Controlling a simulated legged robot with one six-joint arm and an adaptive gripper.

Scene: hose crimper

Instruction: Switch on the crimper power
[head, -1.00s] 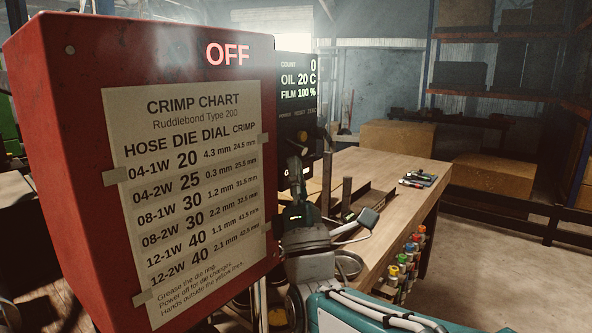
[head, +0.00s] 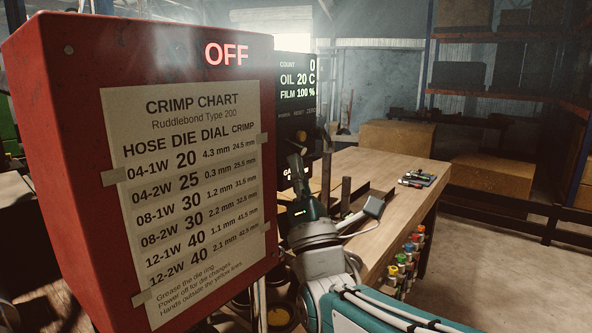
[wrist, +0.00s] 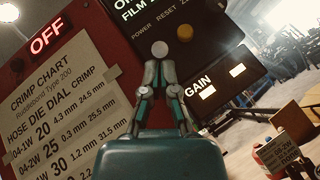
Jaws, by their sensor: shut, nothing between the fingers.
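The red crimper housing (head: 60,120) fills the left of the head view, and its sign (head: 226,54) reads OFF. The dark control panel (head: 297,100) stands behind it. In the wrist view the panel carries the labels POWER, RESET and a cut-off third. A round pale grey button (wrist: 159,48) sits below POWER, and an amber button (wrist: 184,33) sits below RESET. My gripper (wrist: 160,64) is shut and empty, its tips just below the grey button in the picture; I cannot tell whether they touch. My gripper (head: 296,160) is in front of the panel in the head view.
A crimp chart (head: 190,190) is taped to the housing. Lit GAIN windows (wrist: 222,81) are right of the gripper. A wooden workbench (head: 390,170) with pens and a tray stands to the right. The floor (head: 500,270) beyond is clear.

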